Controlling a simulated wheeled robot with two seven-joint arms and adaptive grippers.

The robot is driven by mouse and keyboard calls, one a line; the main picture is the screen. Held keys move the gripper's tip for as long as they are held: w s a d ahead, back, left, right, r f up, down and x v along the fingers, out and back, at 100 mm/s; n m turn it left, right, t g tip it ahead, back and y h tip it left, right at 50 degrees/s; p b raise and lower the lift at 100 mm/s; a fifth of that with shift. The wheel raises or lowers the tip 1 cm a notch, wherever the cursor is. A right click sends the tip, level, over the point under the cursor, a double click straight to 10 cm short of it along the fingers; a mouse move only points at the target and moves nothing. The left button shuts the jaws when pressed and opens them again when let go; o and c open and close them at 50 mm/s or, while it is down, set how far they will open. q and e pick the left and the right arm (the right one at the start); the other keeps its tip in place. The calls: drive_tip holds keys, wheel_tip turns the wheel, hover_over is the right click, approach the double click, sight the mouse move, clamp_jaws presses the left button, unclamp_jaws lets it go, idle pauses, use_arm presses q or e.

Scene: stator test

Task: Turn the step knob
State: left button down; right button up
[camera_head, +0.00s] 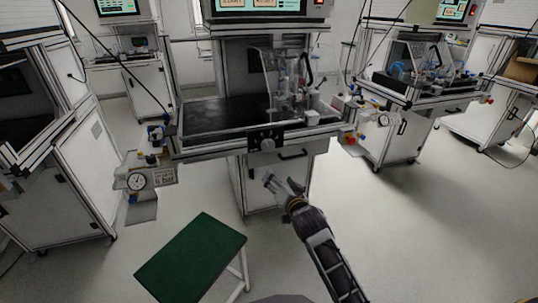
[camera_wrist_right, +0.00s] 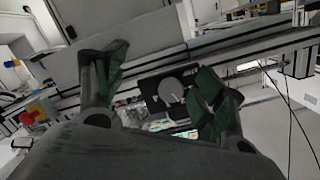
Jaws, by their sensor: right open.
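The step knob (camera_head: 267,144) is a round light-grey knob on a small black panel (camera_head: 282,136) at the front edge of the middle workbench. In the right wrist view the knob (camera_wrist_right: 171,90) shows between the fingers, on its dark plate. My right gripper (camera_head: 279,179) is below and in front of the knob in the head view, apart from it. In the wrist view the right gripper (camera_wrist_right: 162,62) is open, with its green-padded fingers on either side of the knob and nothing between them. My left gripper is not in view.
A green-topped stool (camera_head: 190,258) stands on the floor at lower left. A pressure gauge (camera_head: 137,180) hangs at the bench's left side. A black handle (camera_head: 292,155) is right of the knob. A red-yellow button (camera_wrist_right: 30,116) shows in the wrist view. Floor at right is clear.

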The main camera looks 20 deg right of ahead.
sight(269, 147)
use_arm(q)
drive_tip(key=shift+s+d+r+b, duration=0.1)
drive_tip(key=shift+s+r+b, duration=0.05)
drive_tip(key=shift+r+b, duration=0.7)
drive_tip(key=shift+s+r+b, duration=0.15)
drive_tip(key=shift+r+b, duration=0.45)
drive_tip(key=shift+b, duration=0.4)
use_arm(e)
wheel_tip(269, 147, up, 7)
drive_tip(key=s+m+t, duration=0.1)
drive_tip(key=s, duration=0.1)
drive_tip(key=shift+d+f+t, duration=0.15)
drive_tip(key=shift+d+t, duration=0.05)
drive_tip(key=shift+t, duration=0.2)
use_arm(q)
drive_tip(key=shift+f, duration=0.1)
use_arm(e)
drive_tip(key=shift+w, duration=0.15)
